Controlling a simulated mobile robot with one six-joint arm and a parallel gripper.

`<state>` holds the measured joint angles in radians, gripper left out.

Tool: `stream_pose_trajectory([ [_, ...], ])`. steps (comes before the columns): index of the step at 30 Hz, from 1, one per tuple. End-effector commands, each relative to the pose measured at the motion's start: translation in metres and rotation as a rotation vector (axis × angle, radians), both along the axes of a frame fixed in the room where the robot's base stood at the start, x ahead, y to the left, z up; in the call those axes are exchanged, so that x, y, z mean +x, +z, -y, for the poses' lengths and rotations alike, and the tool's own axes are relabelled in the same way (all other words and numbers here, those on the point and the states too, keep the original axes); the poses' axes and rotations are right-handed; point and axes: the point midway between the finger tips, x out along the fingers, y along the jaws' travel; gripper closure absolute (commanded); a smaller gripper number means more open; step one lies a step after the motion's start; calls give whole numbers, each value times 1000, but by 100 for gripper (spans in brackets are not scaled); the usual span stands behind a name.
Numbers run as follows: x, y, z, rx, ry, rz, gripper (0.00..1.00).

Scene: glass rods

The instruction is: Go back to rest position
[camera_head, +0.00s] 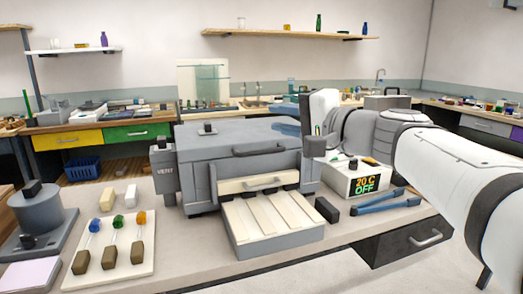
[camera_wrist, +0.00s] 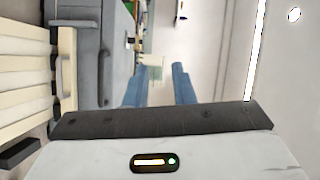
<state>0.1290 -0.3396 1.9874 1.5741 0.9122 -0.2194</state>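My arm reaches in from the right in the head view. Its white wrist end stands behind the right end of the grey kiln (camera_head: 240,138). In the wrist view the two blue fingers of my gripper (camera_wrist: 159,84) are spread apart with nothing between them. In the head view a blue finger part of my gripper (camera_head: 289,129) shows above the kiln's right back corner; the rest of the gripper is hidden or hard to make out.
A pale slatted shelf (camera_head: 267,218) sticks out from the kiln's front. Right of it are a controller (camera_head: 357,180) reading 20 C OFF, a black block (camera_head: 327,209) and blue tongs (camera_head: 385,202). A grey round device (camera_head: 38,211) stands at the far left. The space above the workbench's front is clear.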

Motion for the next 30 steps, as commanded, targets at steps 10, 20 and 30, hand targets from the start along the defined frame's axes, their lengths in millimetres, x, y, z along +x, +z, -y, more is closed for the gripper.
stream_pose_trajectory([
  [10, -37, -72, -2, -394, 77, -200, 77],
  [20, -124, -158, 54, -1021, 233, -439, 77],
  [30, -172, -184, 108, -1397, 338, -519, 77],
])
